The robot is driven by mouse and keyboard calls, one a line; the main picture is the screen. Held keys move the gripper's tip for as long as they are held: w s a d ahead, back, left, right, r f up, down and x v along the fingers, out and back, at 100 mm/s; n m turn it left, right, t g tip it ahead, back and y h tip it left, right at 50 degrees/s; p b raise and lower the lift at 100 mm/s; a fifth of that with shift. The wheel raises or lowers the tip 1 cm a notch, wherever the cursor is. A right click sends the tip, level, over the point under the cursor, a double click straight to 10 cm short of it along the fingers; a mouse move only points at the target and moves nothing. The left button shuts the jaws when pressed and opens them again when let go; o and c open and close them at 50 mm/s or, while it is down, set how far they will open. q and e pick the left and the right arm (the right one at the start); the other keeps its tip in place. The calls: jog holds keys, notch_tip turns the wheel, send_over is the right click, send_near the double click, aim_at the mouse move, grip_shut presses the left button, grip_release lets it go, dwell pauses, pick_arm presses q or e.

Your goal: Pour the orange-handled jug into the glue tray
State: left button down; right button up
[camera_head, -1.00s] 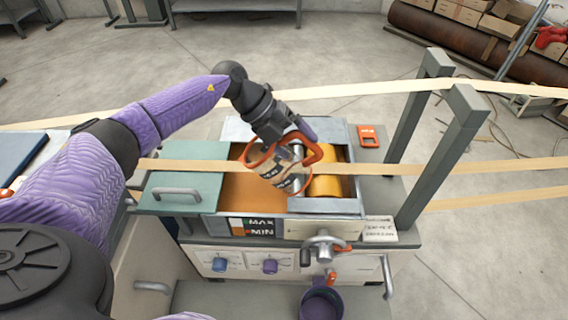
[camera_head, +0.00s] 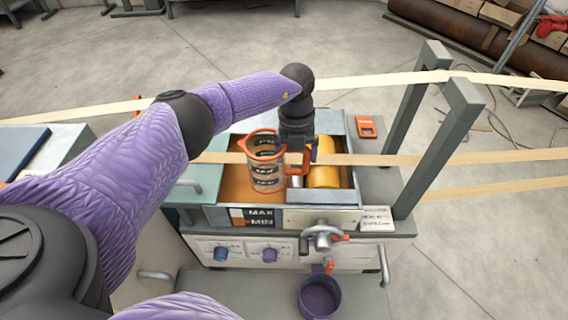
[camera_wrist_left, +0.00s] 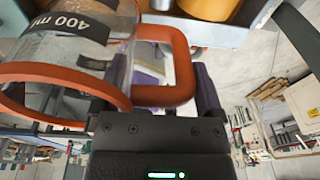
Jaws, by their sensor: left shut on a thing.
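The orange-handled jug (camera_head: 266,165) is clear with an orange rim and dark printed marks. It stands nearly upright over the glue tray (camera_head: 350,200), in front of its open left part, where orange-brown glue (camera_head: 236,182) shows. My left gripper (camera_head: 299,150) is shut on the jug's orange handle, at the jug's right side. In the left wrist view the handle (camera_wrist_left: 178,95) lies between the fingers, and the jug's wall (camera_wrist_left: 75,35) shows a "400 ml" mark. The jug looks empty or nearly so. My right gripper is not in view.
A yellow roller (camera_head: 324,176) sits in the right of the tray. Pale strips (camera_head: 400,160) run across above it. Grey posts (camera_head: 442,140) stand to the right. A valve handle (camera_head: 322,236) and a purple pot (camera_head: 320,298) are in front. A green lid (camera_head: 200,180) covers the left.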

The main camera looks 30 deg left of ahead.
pick_arm(q)
notch_tip(320, 180, up, 7)
jog(key=p, duration=0.5)
jog(key=shift+f+p, duration=0.2)
jog(key=shift+p, duration=0.15)
jog(key=shift+s+f, duration=0.1)
jog(key=shift+f, duration=0.05)
